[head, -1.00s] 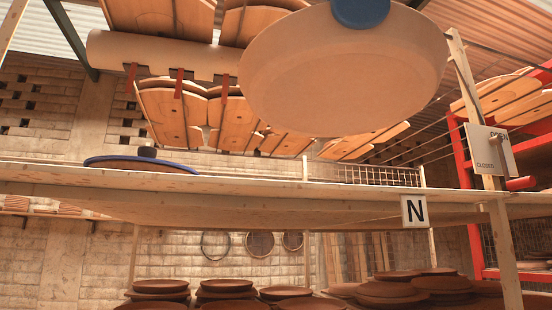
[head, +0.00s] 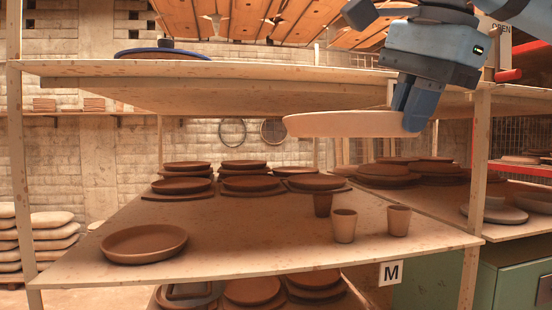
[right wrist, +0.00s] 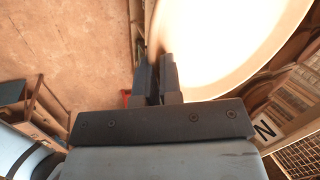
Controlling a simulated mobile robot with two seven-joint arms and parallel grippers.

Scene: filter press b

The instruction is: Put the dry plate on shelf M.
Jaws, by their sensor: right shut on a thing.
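The dry plate is a pale, wide, shallow plate (head: 345,124), held about level just below the upper shelf board in the head view. My right gripper (head: 412,112) is shut on its right rim from above. In the right wrist view the fingers (right wrist: 158,75) pinch the rim of the bright plate (right wrist: 230,40). Shelf M (head: 250,225) is the wooden board below, with its label M (head: 391,272) on the front edge. The plate is well above it, apart from it. My left gripper is not in view.
On shelf M a brown dish (head: 144,244) stands front left, cups (head: 344,226) stand at right, and stacked brown plates (head: 248,183) fill the back. The front middle is bare. A blue-rimmed plate (head: 162,54) lies on the upper shelf (head: 270,70). A post (head: 474,200) stands at right.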

